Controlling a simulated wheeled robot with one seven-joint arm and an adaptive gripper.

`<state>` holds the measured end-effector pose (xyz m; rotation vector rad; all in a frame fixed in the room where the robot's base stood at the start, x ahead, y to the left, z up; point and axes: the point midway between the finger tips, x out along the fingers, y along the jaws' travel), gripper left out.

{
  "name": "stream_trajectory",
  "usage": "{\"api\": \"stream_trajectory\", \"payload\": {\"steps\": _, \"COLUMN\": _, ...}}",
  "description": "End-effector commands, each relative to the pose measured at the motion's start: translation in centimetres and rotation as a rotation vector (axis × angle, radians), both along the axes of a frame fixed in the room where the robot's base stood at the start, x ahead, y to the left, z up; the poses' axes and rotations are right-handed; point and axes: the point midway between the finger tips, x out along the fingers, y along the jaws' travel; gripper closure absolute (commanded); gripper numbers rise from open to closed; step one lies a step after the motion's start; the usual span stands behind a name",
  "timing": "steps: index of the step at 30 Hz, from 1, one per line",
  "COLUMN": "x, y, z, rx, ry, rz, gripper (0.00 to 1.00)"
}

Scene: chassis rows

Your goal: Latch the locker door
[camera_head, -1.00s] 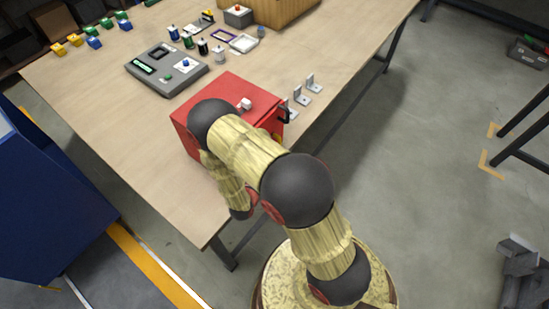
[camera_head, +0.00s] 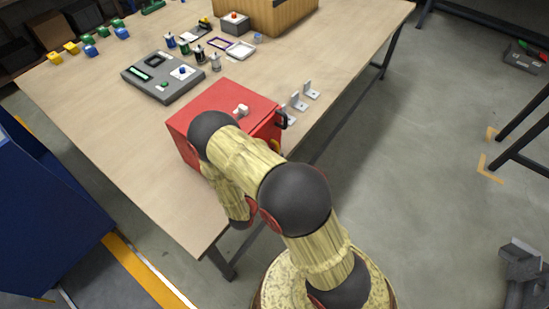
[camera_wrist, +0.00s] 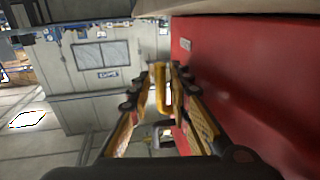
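The red locker (camera_head: 228,102) sits on the workbench in the head view, with a small white block on its top. Its right-hand side is partly hidden by my arm, so I cannot tell there how the door stands. A yellow latch-like piece (camera_head: 276,145) shows at that side. In the wrist view a red face of the locker (camera_wrist: 262,62) fills the right. My gripper (camera_wrist: 163,80) points along this face, its fingers apart on either side of the yellow piece (camera_wrist: 163,92). I cannot tell whether they touch it. A dark bracket-like part (camera_wrist: 164,128) shows lower between the fingers.
A grey control panel (camera_head: 150,85) lies left of the locker on the workbench (camera_head: 100,110). Small metal brackets (camera_head: 299,102) stand to the right near the bench edge. Bottles and a wooden box (camera_head: 268,15) are farther back. A blue cabinet (camera_head: 45,205) stands at the left.

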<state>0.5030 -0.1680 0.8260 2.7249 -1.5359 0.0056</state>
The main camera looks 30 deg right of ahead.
Motion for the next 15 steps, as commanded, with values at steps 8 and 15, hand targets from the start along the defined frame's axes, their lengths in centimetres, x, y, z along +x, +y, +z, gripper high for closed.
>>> {"api": "stream_trajectory", "payload": {"steps": 8, "x": -0.1, "y": 0.3, "z": 0.1, "rx": 0.000, "ry": -0.001, "rz": 0.002, "gripper": 0.81}}
{"api": "stream_trajectory", "payload": {"steps": 15, "x": -1.5, "y": 2.9, "z": 0.0, "rx": 0.000, "ry": 0.001, "rz": 0.007, "gripper": 0.81}}
